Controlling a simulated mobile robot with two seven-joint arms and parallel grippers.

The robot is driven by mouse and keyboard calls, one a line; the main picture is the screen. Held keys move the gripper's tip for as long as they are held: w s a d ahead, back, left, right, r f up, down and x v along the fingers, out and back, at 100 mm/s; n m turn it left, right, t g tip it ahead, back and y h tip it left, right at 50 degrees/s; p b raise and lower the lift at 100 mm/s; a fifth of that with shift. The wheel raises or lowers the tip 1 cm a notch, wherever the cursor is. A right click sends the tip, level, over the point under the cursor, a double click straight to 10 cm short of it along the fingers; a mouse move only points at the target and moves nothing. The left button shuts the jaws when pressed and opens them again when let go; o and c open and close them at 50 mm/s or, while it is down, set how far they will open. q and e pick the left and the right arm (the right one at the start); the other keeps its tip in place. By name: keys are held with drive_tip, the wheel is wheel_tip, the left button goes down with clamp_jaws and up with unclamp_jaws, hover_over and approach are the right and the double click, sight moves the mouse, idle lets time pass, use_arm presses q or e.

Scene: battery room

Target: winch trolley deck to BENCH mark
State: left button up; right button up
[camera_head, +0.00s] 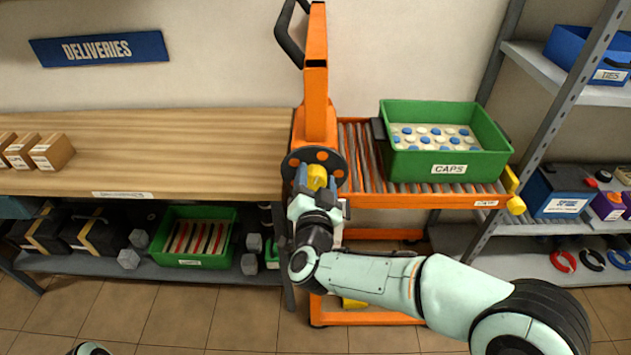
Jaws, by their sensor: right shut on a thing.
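The orange winch trolley (319,100) stands between the bench and the shelf rack. Its roller deck (358,160) carries a green crate (442,169) labelled CAPS, holding blue and white caps. The dark winch wheel (297,160) is on the mast's front. My right gripper (317,182) is shut on the yellow winch knob (317,174) at the wheel's lower part. The deck's front edge looks near the bench top's level, but I cannot tell exactly. No BENCH mark can be read; my gripper and arm cover part of the mast. My left gripper is out of view.
The wooden bench (190,150) adjoins the trolley on the left, with small cartons (52,152) at its far left and clear room between. A blue DELIVERIES sign (100,48) hangs above. A shelf rack (548,110) stands close on the right.

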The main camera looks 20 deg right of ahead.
drive_tip(key=o, duration=1)
drive_tip(key=shift+c, duration=0.2)
drive_tip(key=shift+s, duration=0.1)
drive_tip(key=v, duration=1.3)
